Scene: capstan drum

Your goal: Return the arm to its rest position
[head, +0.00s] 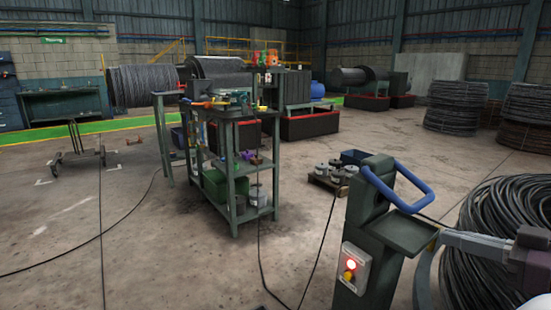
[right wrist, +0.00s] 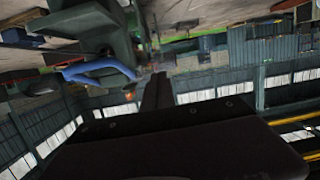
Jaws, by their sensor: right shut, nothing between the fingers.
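That view is upside down, with floor above and roof below. My left gripper is not in view.
A green post (head: 366,215) with a blue handle (head: 397,187) and a lit red button stands left of my right arm. The handle also shows in the right wrist view (right wrist: 98,70). A large wire coil (head: 505,200) lies behind the arm. A tool trolley (head: 236,170) stands mid-floor.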

